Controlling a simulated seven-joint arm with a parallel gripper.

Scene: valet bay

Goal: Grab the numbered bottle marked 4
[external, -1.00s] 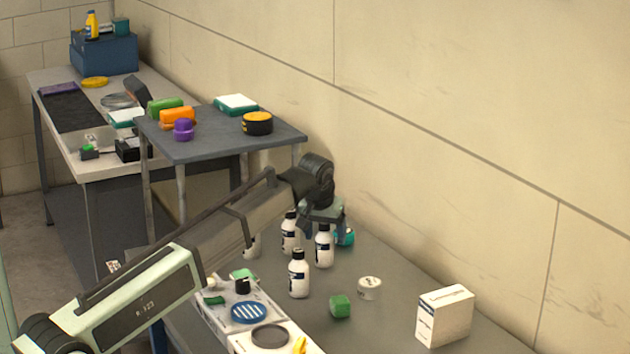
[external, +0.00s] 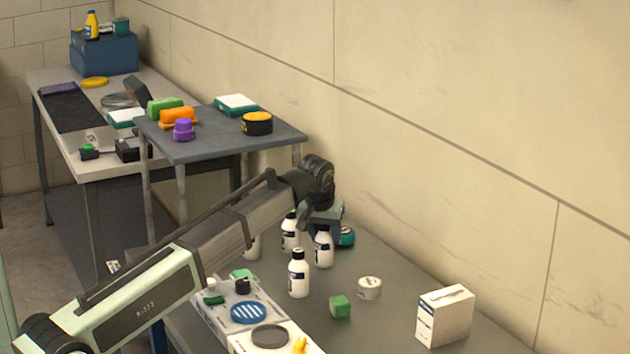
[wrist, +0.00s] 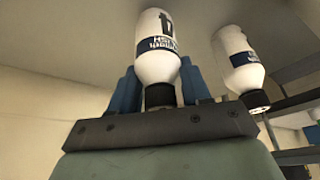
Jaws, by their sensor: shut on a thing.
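Several white bottles with black caps and dark blue label bands stand on the grey table. My gripper (external: 322,226) points down at one bottle (external: 323,250) in the cluster, its blue fingers on either side of the cap and neck. In the wrist view my gripper (wrist: 158,76) is shut on this bottle (wrist: 158,62), which looks upside down there. Other bottles stand at the front (external: 299,276) and behind left (external: 290,236).
A teal round item (external: 346,237) lies close to the right of my gripper. A green cube (external: 340,307), a white round tub (external: 369,288) and a white box (external: 445,316) stand to the right. A white tray (external: 215,318) is at front left. The wall runs behind.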

